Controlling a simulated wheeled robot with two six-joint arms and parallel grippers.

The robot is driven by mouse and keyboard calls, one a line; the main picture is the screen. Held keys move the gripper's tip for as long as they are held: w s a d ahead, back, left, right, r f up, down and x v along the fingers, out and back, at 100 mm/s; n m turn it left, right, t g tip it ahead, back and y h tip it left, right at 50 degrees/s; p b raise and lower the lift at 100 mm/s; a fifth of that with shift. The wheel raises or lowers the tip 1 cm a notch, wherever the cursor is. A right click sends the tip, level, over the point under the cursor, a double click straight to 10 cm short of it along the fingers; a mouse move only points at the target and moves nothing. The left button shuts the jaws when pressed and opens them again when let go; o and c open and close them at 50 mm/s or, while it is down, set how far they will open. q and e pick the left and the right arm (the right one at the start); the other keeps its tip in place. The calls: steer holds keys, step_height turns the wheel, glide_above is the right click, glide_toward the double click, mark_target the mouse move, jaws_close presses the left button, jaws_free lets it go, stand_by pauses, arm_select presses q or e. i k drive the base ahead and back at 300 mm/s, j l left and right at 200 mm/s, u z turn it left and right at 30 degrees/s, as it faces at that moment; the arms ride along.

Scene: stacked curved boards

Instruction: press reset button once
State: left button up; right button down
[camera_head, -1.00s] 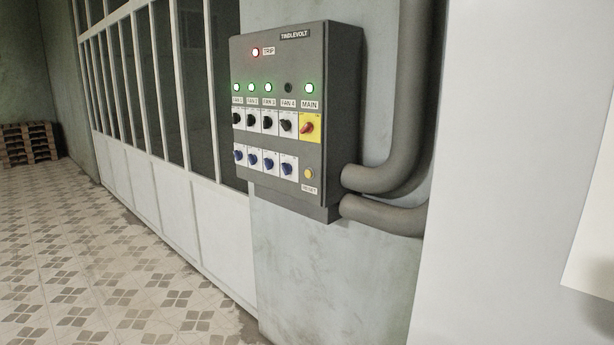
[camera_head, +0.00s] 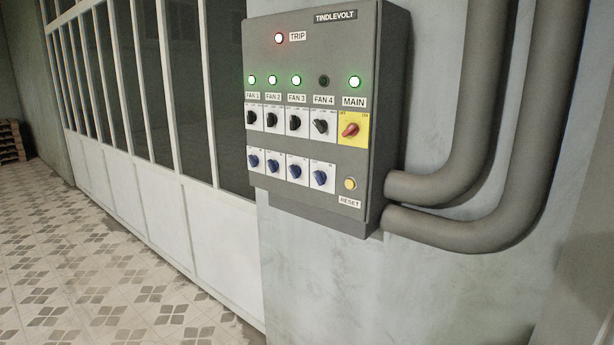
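The reset button (camera_head: 350,184) is a small round yellow button at the lower right of a grey control panel (camera_head: 318,213), above a label reading RESET. The panel hangs on the wall, right of the picture's middle. The red TRIP lamp (camera_head: 279,38) is lit at the top. The green lamps over FAN 1, FAN 2, FAN 3 and MAIN are lit, and the FAN 4 lamp (camera_head: 324,80) is dark. Neither of my grippers shows in the head view.
A red MAIN switch on a yellow plate (camera_head: 350,129) sits above the button, with black and blue knobs to its left. Thick grey pipes (camera_head: 470,232) leave the panel's right side. A white-framed glass partition (camera_head: 225,236) stands left. Tiled floor (camera_head: 100,262) at lower left is clear.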

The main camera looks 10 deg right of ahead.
mark_target(349, 183)
steer(key=i+j+u, duration=0.1)
steer(key=i+j, duration=0.6)
steer(key=j, duration=0.1)
